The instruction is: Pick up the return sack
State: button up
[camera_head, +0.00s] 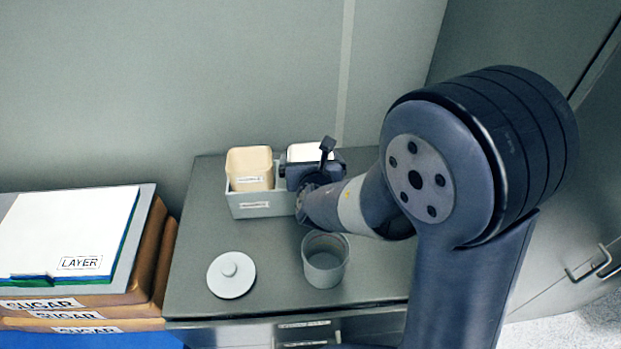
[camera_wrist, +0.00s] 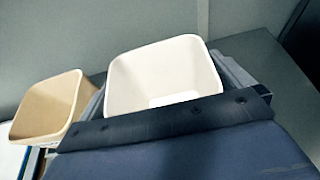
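Two open-topped containers stand side by side in a grey holder (camera_head: 250,207) at the back of the counter. The left one is a tan sack (camera_head: 249,168) with a label too small to read. The right one is a white sack (camera_head: 310,152), partly hidden by my gripper (camera_head: 312,175). I cannot tell from the labels which is the return sack. In the wrist view the white sack (camera_wrist: 165,75) is straight ahead, looking empty, and the tan sack (camera_wrist: 48,105) is at left. My gripper is at the white sack's front side; its fingertips and any contact are hidden.
A grey cup (camera_head: 325,262) stands on the counter (camera_head: 190,270) in front of the holder. A round white lid (camera_head: 231,275) lies left of it. A wall closes the back.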

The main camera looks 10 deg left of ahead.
jog(key=c, duration=1.1)
jog(key=shift+o, duration=0.2)
jog(key=shift+r, duration=0.15)
